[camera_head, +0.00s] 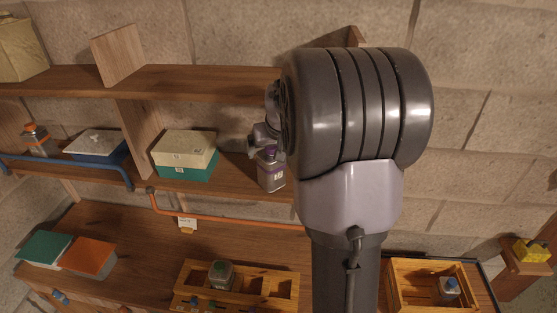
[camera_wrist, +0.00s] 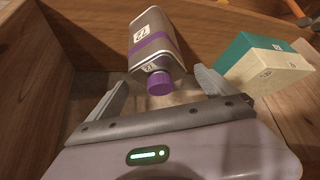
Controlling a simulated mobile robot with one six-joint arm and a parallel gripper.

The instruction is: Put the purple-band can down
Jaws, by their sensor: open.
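The purple-band can (camera_head: 271,171) is grey with a purple band, a white label and a purple cap. It appears to stand upright on the middle shelf (camera_head: 232,184), right of a cream-and-teal box. In the wrist view the can (camera_wrist: 152,42) lies ahead of my gripper (camera_wrist: 162,84), with its purple cap between the two spread fingers. Gaps show on both sides, so the fingers do not clasp it. In the head view my gripper (camera_head: 262,143) is at the can's top, and my arm hides the shelf to the right.
The cream-and-teal box (camera_head: 185,155) stands close by; it also shows in the wrist view (camera_wrist: 263,65). An orange rail (camera_head: 230,219) runs below the shelf. Wooden crates (camera_head: 240,285) stand on the bench.

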